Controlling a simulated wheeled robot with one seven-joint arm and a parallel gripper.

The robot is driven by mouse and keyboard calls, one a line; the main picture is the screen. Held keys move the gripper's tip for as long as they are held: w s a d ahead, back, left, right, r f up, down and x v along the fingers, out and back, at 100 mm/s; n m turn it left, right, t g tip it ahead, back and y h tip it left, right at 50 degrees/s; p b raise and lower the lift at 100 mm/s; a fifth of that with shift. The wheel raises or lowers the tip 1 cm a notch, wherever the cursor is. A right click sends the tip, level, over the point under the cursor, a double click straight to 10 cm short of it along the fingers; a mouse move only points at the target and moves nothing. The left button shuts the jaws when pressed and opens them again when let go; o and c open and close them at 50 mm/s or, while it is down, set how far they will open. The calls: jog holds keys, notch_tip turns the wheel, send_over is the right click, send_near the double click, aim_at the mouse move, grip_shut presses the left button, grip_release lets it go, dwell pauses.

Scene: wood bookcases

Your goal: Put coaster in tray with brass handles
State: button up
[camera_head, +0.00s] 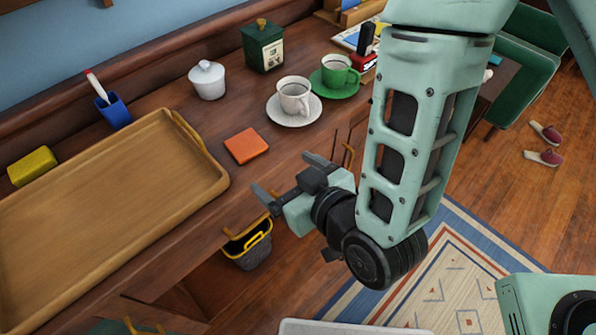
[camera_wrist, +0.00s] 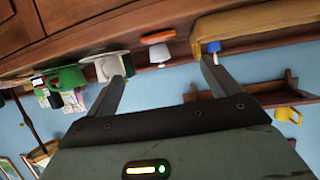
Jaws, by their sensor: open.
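The coaster (camera_head: 246,145) is a flat orange square lying on the dark wood top, between the tray and the white saucer. The tray (camera_head: 95,215) is a wide wooden one at the left, with a brass handle (camera_head: 188,131) showing at its right end. It is empty. My gripper (camera_head: 287,177) is open and empty, in front of and to the right of the coaster, apart from it. In the wrist view my fingers (camera_wrist: 168,65) are spread, with the coaster (camera_wrist: 158,36) beyond and between them and the tray (camera_wrist: 255,24) to the right.
A white cup on a saucer (camera_head: 273,112) and a green cup (camera_head: 337,71) on a green saucer stand behind the coaster. A white lidded bowl (camera_head: 207,80), green tin (camera_head: 262,46), blue pen cup (camera_head: 113,111) and yellow block (camera_head: 32,166) stand along the back.

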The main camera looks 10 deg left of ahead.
jog(key=shift+p+v, duration=1.4)
jog(key=shift+p, duration=1.75)
jog(key=shift+w, duration=0.1)
jog(key=w+d+r+g+h, duration=0.1)
jog(key=d+r+g+h, duration=0.2)
jog(key=r+g, duration=0.2)
notch_tip(320, 180, up, 3)
jog(key=shift+w+f+g, duration=0.1)
jog(key=shift+w+g, duration=0.25)
jog(key=shift+g, duration=0.05)
jog(key=shift+o, duration=0.4)
jog(key=s+d+r+g+h, duration=0.2)
jog(key=s+d+r+h, duration=0.1)
jog(key=d+r, duration=0.2)
jog(key=s+d+r+m+g+h, duration=0.1)
jog(key=s+d+r, duration=0.3)
jog(key=d, duration=0.5)
jog(key=shift+d+r+g+h, duration=0.2)
jog(key=shift+r+g+h, duration=0.35)
jog(key=shift+h, duration=0.35)
jog(key=shift+s, duration=0.1)
